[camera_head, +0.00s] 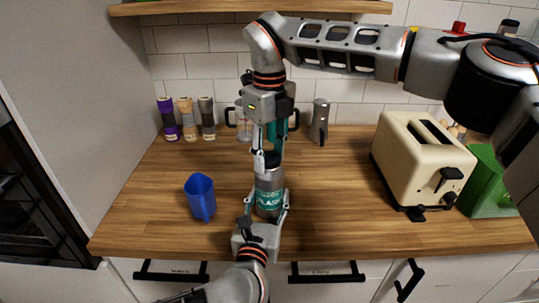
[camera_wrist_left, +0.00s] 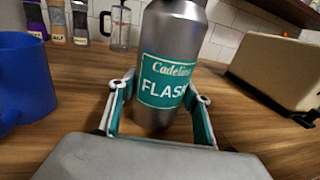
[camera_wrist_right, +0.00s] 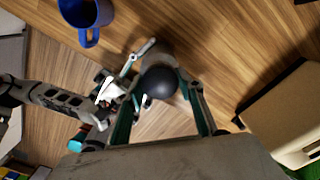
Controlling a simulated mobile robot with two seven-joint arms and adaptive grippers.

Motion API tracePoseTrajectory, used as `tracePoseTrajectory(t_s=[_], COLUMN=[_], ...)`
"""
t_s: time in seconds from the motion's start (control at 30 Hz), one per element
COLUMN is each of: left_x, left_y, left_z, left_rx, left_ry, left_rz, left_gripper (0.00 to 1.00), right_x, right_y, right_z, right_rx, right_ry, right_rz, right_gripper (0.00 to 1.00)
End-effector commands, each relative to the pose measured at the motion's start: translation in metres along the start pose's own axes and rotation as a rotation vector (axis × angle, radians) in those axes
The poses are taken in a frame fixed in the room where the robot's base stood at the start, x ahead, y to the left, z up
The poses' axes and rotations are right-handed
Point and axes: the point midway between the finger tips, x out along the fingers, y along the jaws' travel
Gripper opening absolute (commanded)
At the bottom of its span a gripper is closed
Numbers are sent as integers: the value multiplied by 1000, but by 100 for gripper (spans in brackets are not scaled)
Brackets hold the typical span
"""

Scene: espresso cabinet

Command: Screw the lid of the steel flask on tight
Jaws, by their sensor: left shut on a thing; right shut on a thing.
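The steel flask (camera_head: 268,181), grey with a teal label, stands upright on the wooden counter; in the left wrist view (camera_wrist_left: 180,38) its top is cut off. My left gripper (camera_head: 267,207) is shut on the flask's lower body, one finger on each side; its fingers also show in the left wrist view (camera_wrist_left: 158,112). The dark, round lid (camera_wrist_right: 158,82) is at the flask's top. My right gripper (camera_head: 271,154) comes down from above and is shut on the lid; its fingers flank it in the right wrist view. The thread between lid and flask is hidden.
Several jars (camera_head: 186,119), a glass press (camera_head: 242,121) and a grey pot (camera_head: 319,122) stand at the back.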

Motion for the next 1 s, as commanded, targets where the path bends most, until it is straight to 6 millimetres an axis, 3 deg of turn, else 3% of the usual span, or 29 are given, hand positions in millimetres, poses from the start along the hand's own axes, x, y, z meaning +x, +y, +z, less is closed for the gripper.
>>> tracePoseTrajectory(t_s=[0.07, 0.1, 0.17, 0.57, 1.0], left_x=[0, 0, 0, 0, 0], left_y=[0, 0, 0, 0, 0], left_z=[0, 0, 0, 0, 0], left_rx=[1, 1, 1, 1, 0], left_ry=[0, 0, 0, 0, 0], left_rz=[-1, -1, -1, -1, -1], left_gripper=[0, 0, 0, 0, 0], right_x=[0, 0, 0, -4, -46], right_y=[0, 0, 0, 0, 0], right_z=[0, 0, 0, 0, 0], right_rx=[-2, -2, -2, 0, 0], right_ry=[-2, -2, -2, -1, -1], right_rz=[-1, -1, -1, -1, -1], right_gripper=[11, 42, 54, 54, 54])
